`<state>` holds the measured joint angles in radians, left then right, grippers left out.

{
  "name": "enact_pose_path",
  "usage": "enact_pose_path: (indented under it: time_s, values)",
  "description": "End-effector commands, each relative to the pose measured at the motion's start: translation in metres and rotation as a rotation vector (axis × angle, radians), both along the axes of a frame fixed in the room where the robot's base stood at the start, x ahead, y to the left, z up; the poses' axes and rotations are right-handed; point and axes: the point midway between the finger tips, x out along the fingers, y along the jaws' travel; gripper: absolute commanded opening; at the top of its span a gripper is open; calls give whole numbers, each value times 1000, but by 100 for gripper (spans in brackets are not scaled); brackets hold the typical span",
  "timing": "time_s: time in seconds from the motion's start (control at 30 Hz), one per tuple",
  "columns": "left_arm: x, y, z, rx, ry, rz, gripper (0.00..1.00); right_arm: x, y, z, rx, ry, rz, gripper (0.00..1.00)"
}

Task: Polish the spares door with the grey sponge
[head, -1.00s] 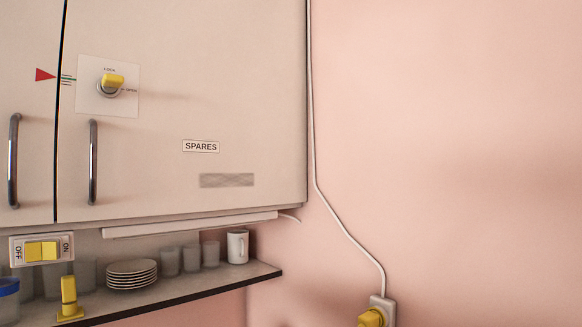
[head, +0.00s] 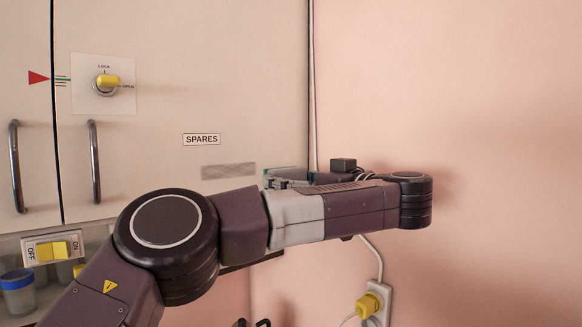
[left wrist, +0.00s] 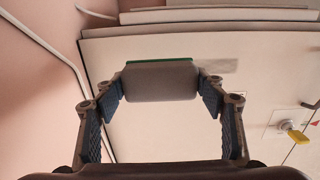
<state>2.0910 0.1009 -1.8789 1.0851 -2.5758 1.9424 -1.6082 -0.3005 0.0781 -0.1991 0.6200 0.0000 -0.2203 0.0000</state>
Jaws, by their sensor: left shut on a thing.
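The spares door (head: 170,110) is a pale cabinet door with a SPARES label (head: 201,139), a vertical handle (head: 94,160) and a grey hatched smudge (head: 228,171) low on its right. My left gripper (head: 283,180) is at the door's lower right edge, right of the smudge. In the left wrist view the left gripper (left wrist: 161,93) is shut on the grey sponge (left wrist: 160,82), which has a green edge. The smudge also shows beside the sponge in that view (left wrist: 224,65). I cannot tell whether the sponge touches the door. My right gripper is not seen.
A yellow knob (head: 108,81) sits on the door, marked lock and open. A white cable (head: 313,110) runs down the pink wall to a yellow plug (head: 368,305). A yellow switch (head: 52,250) is at lower left. My left arm hides most of the shelf. The right wall is clear.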

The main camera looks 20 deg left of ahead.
Motion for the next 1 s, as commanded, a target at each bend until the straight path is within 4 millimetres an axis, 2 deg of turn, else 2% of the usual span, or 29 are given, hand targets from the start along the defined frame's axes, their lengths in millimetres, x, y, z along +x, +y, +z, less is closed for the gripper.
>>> enact_pose_path:
  time_s: [0.03,0.13,0.57,0.8,1.0]
  values:
    - [-1,0,8,6,-4,7,33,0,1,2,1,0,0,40]
    - [-2,0,15,12,-7,12,33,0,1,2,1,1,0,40]
    - [-3,-1,17,17,-7,11,33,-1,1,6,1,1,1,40]
    - [11,24,16,13,-7,14,33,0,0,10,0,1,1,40]
    - [24,49,13,14,-8,13,33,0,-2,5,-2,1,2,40]
